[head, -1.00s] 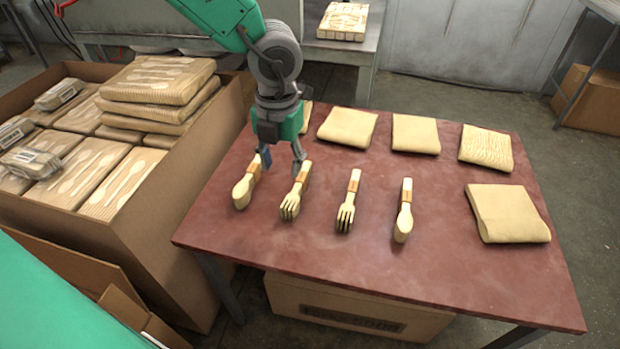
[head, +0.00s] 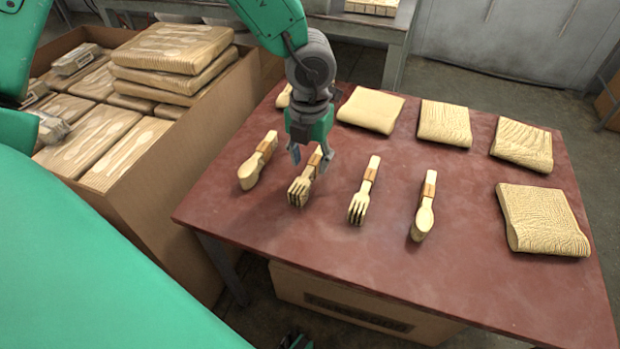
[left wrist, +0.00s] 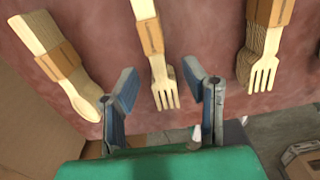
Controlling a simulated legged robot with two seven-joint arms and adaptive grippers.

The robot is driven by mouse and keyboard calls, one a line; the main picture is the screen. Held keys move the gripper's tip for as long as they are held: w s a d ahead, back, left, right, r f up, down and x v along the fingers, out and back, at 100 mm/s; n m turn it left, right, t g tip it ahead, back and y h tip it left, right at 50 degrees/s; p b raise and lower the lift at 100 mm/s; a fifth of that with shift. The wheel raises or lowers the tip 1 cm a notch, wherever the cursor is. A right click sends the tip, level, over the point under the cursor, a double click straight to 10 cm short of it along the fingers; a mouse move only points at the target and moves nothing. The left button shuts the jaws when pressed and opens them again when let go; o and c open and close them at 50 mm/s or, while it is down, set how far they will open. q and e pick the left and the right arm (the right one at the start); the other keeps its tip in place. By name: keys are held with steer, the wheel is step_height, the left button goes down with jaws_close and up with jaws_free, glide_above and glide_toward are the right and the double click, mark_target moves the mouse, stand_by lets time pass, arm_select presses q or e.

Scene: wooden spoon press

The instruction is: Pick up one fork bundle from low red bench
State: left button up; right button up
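Two fork bundles with tan bands lie on the low red bench (head: 470,270) between two spoon bundles, tines toward me. My left gripper (head: 310,161) is open and low over the left fork bundle (head: 301,190), a finger on each side of its upper part. In the left wrist view the open fingers (left wrist: 165,95) stand either side of the tines of the middle fork bundle (left wrist: 156,55). The fingers appear apart from it. The other fork bundle (head: 362,193) lies to the right. My right gripper is not clearly seen.
A spoon bundle (head: 257,162) lies close left of the gripper; another spoon bundle (head: 424,207) is farther right. Several folded tan packs, one of them a pack (head: 370,110), line the back and right. A large carton (head: 185,170) stands left. The bench's front is bare.

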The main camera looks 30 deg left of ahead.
mark_target(309, 169)
arm_select(q)
step_height(309, 169, down, 5)
steer(key=b, duration=0.2)
steer(key=shift+a+f+b, duration=0.1)
steer(key=shift+a+b, duration=0.05)
steer(key=shift+b, duration=0.2)
steer(key=shift+c, duration=0.3)
jaws_close()
